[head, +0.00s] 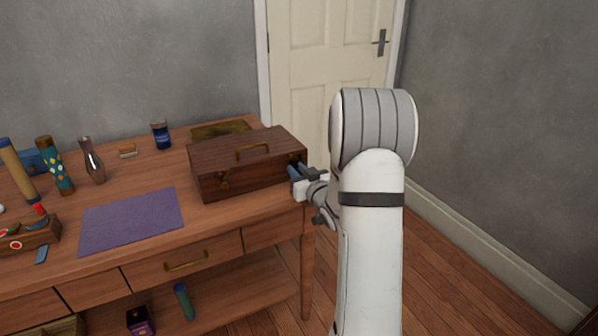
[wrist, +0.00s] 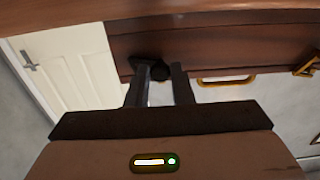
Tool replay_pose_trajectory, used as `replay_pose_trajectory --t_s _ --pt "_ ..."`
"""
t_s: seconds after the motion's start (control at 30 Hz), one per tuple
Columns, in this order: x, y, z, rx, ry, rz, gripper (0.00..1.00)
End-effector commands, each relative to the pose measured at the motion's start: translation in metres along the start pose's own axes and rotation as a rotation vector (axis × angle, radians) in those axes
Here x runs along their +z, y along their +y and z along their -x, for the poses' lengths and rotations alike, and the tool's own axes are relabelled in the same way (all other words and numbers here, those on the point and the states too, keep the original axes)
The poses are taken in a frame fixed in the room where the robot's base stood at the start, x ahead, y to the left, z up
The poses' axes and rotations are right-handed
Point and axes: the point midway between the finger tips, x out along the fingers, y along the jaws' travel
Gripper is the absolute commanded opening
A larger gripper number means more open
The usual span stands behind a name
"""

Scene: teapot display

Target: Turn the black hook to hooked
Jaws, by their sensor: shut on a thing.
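The black hook (wrist: 152,68) is a small dark part at the box's end, seen between my fingers in the wrist view. My gripper (wrist: 161,78) is shut on it, at the right end of the box in the head view (head: 298,172). The fingers partly cover the hook, and I cannot tell whether it is hooked.
The wooden workbench (head: 200,220) holds a purple mat (head: 130,222), a dark blue jar (head: 160,135), a glass bottle (head: 93,162) and a patterned tube (head: 56,165) left of the box. A white door (head: 325,60) is behind. The floor right of the bench is clear.

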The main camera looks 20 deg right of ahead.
Motion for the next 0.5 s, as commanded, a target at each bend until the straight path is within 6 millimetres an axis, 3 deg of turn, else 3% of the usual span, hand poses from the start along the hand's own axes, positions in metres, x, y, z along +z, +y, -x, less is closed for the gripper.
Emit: replay_pose_trajectory --t_s 0.5 --pt "0.0042 0.0005 0.0003 0.001 0.003 0.114 0.0"
